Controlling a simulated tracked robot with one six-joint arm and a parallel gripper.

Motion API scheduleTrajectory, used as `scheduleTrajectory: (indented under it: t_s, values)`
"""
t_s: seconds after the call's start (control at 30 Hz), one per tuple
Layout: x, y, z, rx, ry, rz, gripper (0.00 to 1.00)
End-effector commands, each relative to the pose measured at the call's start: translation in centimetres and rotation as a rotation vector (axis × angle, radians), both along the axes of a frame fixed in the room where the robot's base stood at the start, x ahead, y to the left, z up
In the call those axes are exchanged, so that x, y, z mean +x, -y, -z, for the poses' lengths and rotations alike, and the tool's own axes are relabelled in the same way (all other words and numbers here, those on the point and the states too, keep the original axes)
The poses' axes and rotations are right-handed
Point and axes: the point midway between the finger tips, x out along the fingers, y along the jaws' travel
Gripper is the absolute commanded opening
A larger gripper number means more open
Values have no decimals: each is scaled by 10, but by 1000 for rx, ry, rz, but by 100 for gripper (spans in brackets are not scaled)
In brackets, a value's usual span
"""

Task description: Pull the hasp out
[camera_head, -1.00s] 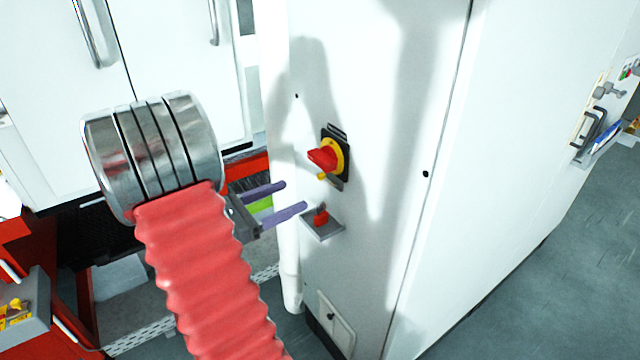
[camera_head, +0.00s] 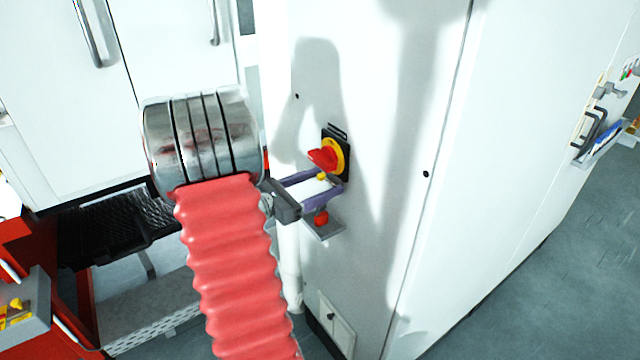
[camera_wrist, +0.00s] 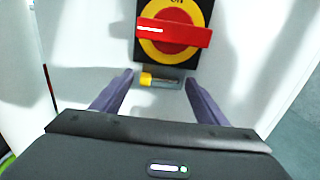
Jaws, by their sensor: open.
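The hasp looks to be the small yellow piece (camera_wrist: 146,80) just under the red and yellow rotary switch (camera_wrist: 172,35) in the wrist view. In the head view the yellow piece (camera_head: 321,176) shows below the switch's red handle (camera_head: 322,157). My gripper (camera_head: 336,180) is open, its two purple fingers reaching to the cabinet face just below the switch. In the wrist view my gripper (camera_wrist: 158,80) has one finger left of the yellow piece and one to its right, with a gap on both sides. Whether the fingertips touch the cabinet I cannot tell.
A small grey shelf (camera_head: 325,229) with a red padlock-like item (camera_head: 321,216) sits right below my fingers. The white cabinet (camera_head: 380,150) stands in front. A red machine frame (camera_head: 20,235) is at the left. Open floor (camera_head: 530,260) lies to the right.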

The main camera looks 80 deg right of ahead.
Motion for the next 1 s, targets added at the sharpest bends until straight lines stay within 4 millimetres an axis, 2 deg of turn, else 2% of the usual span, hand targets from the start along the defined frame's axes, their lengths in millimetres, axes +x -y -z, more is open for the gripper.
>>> scheduleTrajectory:
  t_s: [0.17,0.9,1.0]
  values:
    - [0,0,0,0,0,0,66]
    - [1,0,0,-1,1,-1,14]
    - [1,0,0,-1,1,-2,10]
